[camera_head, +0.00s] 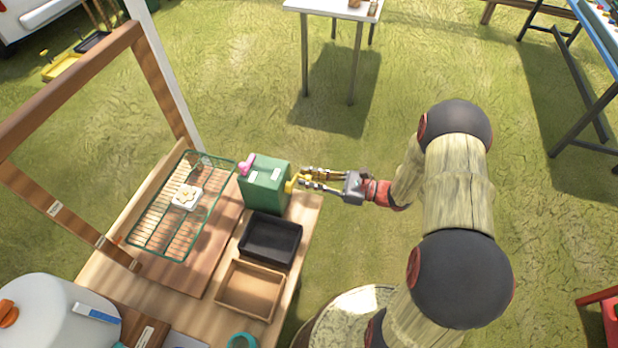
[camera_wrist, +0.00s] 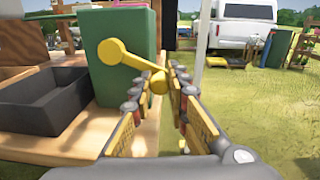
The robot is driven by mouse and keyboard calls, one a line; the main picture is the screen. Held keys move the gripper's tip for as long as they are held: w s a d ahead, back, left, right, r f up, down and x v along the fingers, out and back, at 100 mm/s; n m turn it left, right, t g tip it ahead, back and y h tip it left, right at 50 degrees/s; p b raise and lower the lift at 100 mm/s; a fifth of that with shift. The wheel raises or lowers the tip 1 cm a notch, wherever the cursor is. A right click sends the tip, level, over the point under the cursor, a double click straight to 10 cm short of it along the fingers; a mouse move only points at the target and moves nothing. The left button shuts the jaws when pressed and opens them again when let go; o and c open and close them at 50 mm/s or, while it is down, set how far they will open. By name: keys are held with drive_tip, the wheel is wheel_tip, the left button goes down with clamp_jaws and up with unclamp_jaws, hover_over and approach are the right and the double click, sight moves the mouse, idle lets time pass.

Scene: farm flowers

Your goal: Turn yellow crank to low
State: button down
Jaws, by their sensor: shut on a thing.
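The yellow crank (camera_head: 291,186) is on the right side of a green box (camera_head: 257,194) at the table's edge. In the wrist view the crank (camera_wrist: 132,60) is a bar with a round end (camera_wrist: 110,52) at upper left, against the green box (camera_wrist: 127,70). The bar slopes down to the right to its other end, between my fingertips. My gripper (camera_head: 301,178) reaches in from the right and is shut on that lower end; it also shows in the wrist view (camera_wrist: 167,76). The fingers partly hide the held end. No low mark is readable.
A pink handle (camera_head: 246,164) sits on the box's left side. A black tray (camera_head: 250,257) and a wooden tray (camera_head: 229,304) stand in front of the box. A wire rack (camera_head: 152,238) lies to the left. Open grass is right of the table.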

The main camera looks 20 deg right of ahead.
drive_tip(key=shift+w+r, duration=0.1)
drive_tip(key=shift+r, duration=0.05)
drive_tip(key=r+n, duration=0.2)
drive_tip(key=n, duration=0.1)
drive_tip(key=r+n, duration=0.1)
drive_tip(key=shift+w+d+n+p, duration=0.25)
drive_tip(key=shift+n+p, duration=0.05)
drive_tip(key=shift+p, duration=0.1)
drive_tip(key=r+n, duration=0.1)
drive_tip(key=n, duration=0.2)
drive_tip(key=r+n, duration=0.1)
drive_tip(key=shift+s+a+r, duration=0.15)
drive_tip(key=shift+s+r, duration=0.1)
drive_tip(key=shift+r, duration=0.1)
drive_tip(key=s+a+r+n+h+b, duration=0.1)
drive_tip(key=s+a+r+n+b, duration=0.1)
drive_tip(key=n+b, duration=0.4)
drive_tip(key=shift+s+a+r+n, duration=0.3)
drive_tip(key=shift+s+r+n, duration=0.65)
drive_tip(key=shift+n, duration=0.75)
drive_tip(key=shift+w+r, duration=0.2)
drive_tip(key=c, duration=1.7)
unclamp_jaws()
